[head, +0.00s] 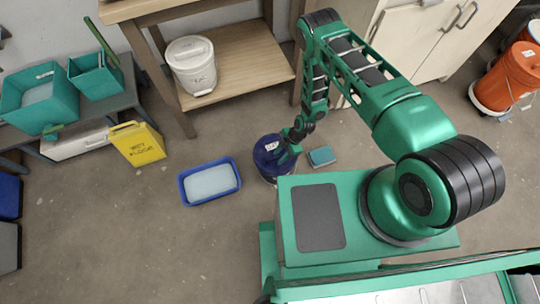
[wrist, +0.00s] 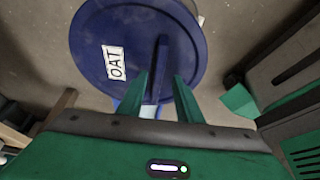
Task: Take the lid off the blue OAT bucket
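The blue OAT bucket (head: 266,170) stands on the floor with its round dark blue lid on top. In the wrist view the lid (wrist: 95,55) fills the upper middle, with a white OAT label (wrist: 115,62) and a raised bar handle (wrist: 161,58). My gripper (wrist: 160,85) is over the lid, its two green fingers on either side of the bar. A gap shows between the fingers and the bar, so it looks open. In the head view my gripper (head: 289,152) is at the lid's right side and hides part of it.
A blue tray (head: 184,194) lies left of the bucket and a small teal box (head: 321,156) lies right. Front-left floor is clear.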

